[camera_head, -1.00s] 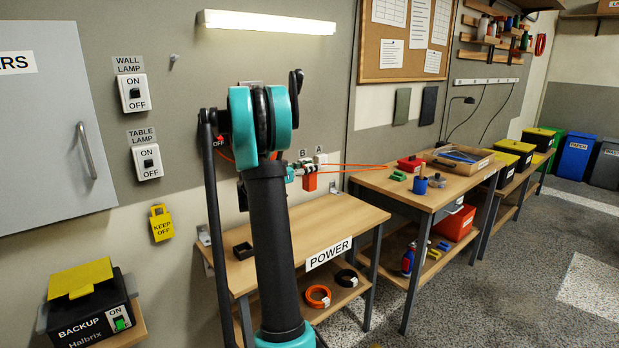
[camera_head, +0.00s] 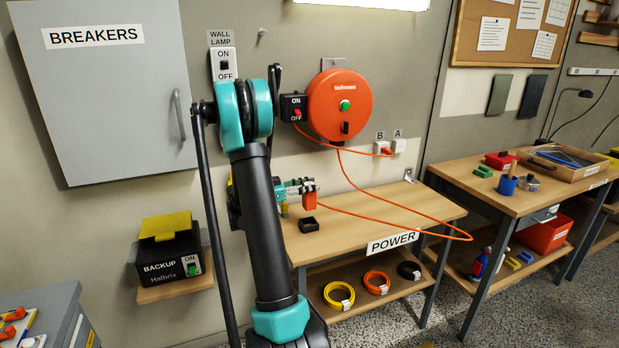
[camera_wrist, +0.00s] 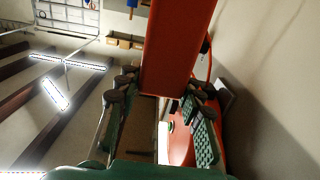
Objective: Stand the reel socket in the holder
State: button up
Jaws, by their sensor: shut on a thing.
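The reel socket (camera_head: 309,201) is an orange block in my gripper (camera_head: 298,187). It hangs upright just above and behind the holder, apart from it as far as I can tell. In the wrist view the socket (camera_wrist: 178,45) fills the space between the jaws. The holder (camera_head: 308,225) is a small black open box on the wooden bench, below the socket. An orange cable (camera_head: 400,222) runs from the socket to the right and loops back to the orange reel (camera_head: 332,106) on the wall.
The bench marked POWER (camera_head: 375,208) has free room right of the holder. Another orange cable joins the reel to wall outlet B (camera_head: 381,148). Coiled cables (camera_head: 376,283) lie on the shelf below. The breaker cabinet (camera_head: 100,100) and backup box (camera_head: 170,255) are at the left.

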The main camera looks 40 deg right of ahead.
aim_at(304, 207)
jog(key=shift+a, duration=0.15)
jog(key=shift+w, duration=0.1)
jog(key=shift+f, duration=0.1)
jog(key=shift+f, duration=2.4)
jog(key=shift+f, duration=1.85)
dwell(1.3)
jog(key=o, duration=1.4)
jog(key=shift+c, duration=0.2)
